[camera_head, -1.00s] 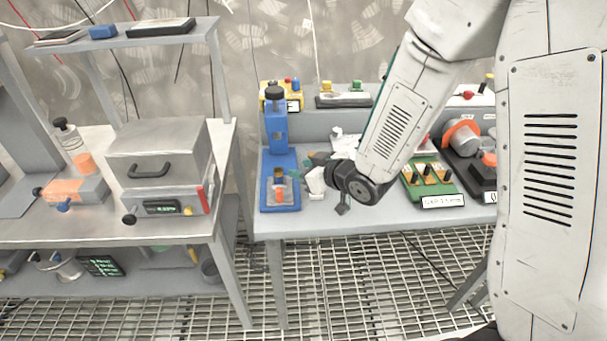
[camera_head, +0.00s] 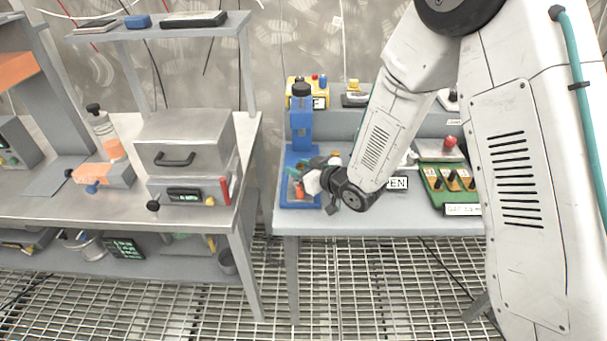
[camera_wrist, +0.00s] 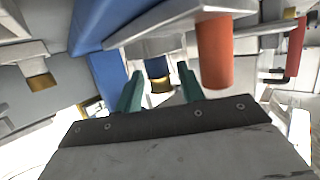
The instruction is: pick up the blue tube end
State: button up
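A short dark blue tube end (camera_wrist: 156,66) with a gold band at its lower end shows in the wrist view between my two green fingertips, beyond them. My gripper (camera_wrist: 160,78) is open, with a gap on both sides of the tube end; no contact shows. In the head view my gripper (camera_head: 303,170) is at the front of the blue stand (camera_head: 302,128) on the right bench. There my gripper hides the tube end.
An orange cylinder (camera_wrist: 215,52) hangs close to the right finger in the wrist view. The right bench (camera_head: 400,222) also holds a green panel (camera_head: 437,195). The left bench (camera_head: 60,205) carries a grey box (camera_head: 185,143). Grating floor (camera_head: 380,290) lies in front.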

grip_shut()
